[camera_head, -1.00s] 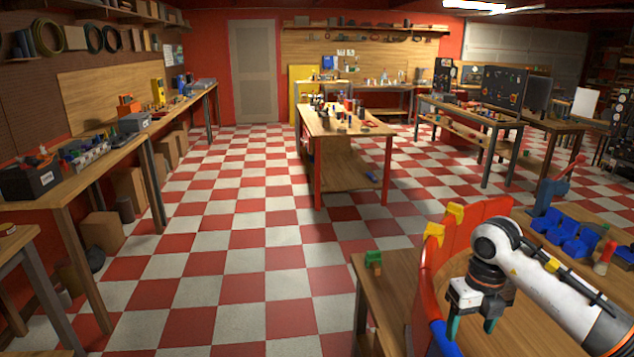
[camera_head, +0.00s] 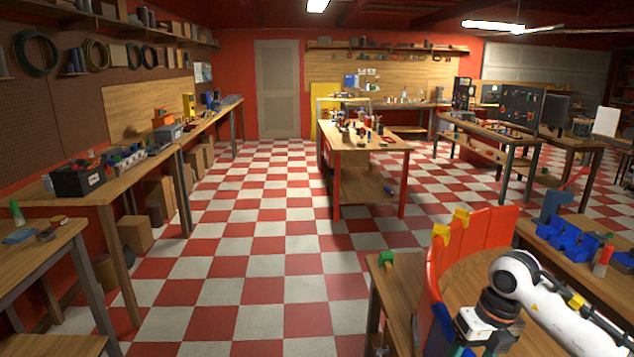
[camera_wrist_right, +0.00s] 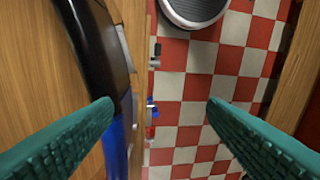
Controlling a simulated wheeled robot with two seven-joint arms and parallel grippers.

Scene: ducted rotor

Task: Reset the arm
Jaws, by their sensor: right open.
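My right arm comes in from the lower right of the head view, white with a dark wrist. Its gripper (camera_head: 470,350) hangs at the bottom edge, beside the red and orange curved panel, with its fingertips cut off by the frame. My left arm and gripper do not show in the head view.
The red curved panel (camera_head: 478,240) with yellow clips stands on a wooden table (camera_head: 393,300) close to my right gripper. Blue bins (camera_head: 570,240) stand to the right. In the wrist view, a black and blue curved edge (camera_wrist_right: 103,70) runs beside the left finger. The checkered floor (camera_head: 245,265) is clear ahead.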

